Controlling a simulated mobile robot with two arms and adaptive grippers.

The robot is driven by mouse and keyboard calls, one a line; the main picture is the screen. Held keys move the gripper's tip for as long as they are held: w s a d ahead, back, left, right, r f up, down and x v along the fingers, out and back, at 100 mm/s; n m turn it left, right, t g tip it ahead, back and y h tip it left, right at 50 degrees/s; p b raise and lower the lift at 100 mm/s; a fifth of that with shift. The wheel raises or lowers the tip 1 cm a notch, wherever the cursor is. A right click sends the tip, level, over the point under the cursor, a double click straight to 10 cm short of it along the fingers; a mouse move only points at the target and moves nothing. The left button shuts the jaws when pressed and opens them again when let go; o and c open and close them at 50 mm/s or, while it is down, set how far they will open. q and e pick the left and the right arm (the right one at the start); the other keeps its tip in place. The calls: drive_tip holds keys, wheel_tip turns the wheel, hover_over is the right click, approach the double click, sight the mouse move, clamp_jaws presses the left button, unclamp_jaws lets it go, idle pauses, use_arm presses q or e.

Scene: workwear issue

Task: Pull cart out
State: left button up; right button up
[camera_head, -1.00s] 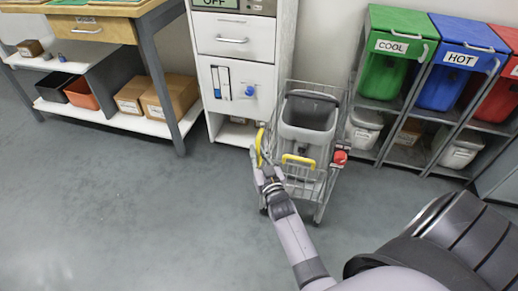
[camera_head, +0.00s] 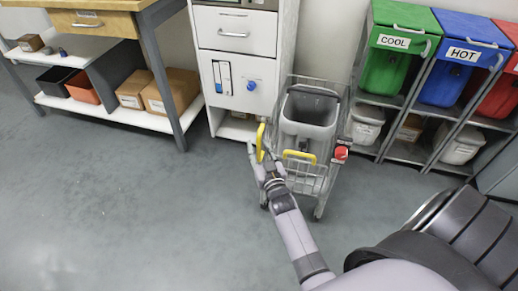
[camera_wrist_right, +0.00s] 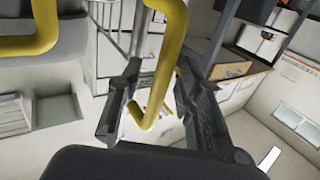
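The cart (camera_head: 325,178) is a grey wire trolley holding a grey bin (camera_head: 308,118). My right gripper (camera_head: 264,158) is at the corner handle. In the right wrist view, the yellow bar (camera_wrist_right: 164,72) runs between the two open fingers of the gripper (camera_wrist_right: 157,85), with gaps visible beside it. My left gripper is not in view.
The white cabinet (camera_head: 233,60) is close behind the cart. A workbench (camera_head: 100,22) with boxes on its lower shelf stands left. Racks with green (camera_head: 385,70), blue (camera_head: 445,90) and red bins stand right, near the cart. The grey floor (camera_head: 130,210) in front is clear.

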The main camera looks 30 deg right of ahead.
drive_tip(key=v, duration=0.7)
drive_tip(key=shift+s, duration=0.25)
idle(0.3)
